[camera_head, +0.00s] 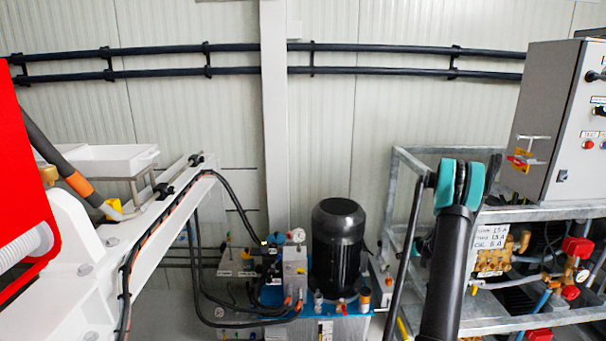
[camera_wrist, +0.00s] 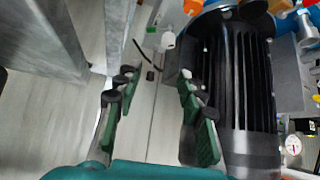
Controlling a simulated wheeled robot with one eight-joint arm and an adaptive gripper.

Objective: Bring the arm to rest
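My gripper (camera_wrist: 155,90) shows in the wrist view with its two green-padded fingers spread apart and nothing between them. Behind it in that view is the black ribbed motor (camera_wrist: 240,90), at the right, and it looks upside down. My arm (camera_head: 450,250), black with a teal joint, rises at the right of the head view. My gripper cannot be made out in the head view.
The black motor (camera_head: 338,245) stands on a blue-topped hydraulic unit (camera_head: 345,312). A galvanised frame (camera_head: 400,180) with a grey control cabinet (camera_head: 555,120) is at the right. A white beam (camera_head: 150,225) and a red panel (camera_head: 25,190) are at the left. Black pipes (camera_head: 385,48) run along the wall.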

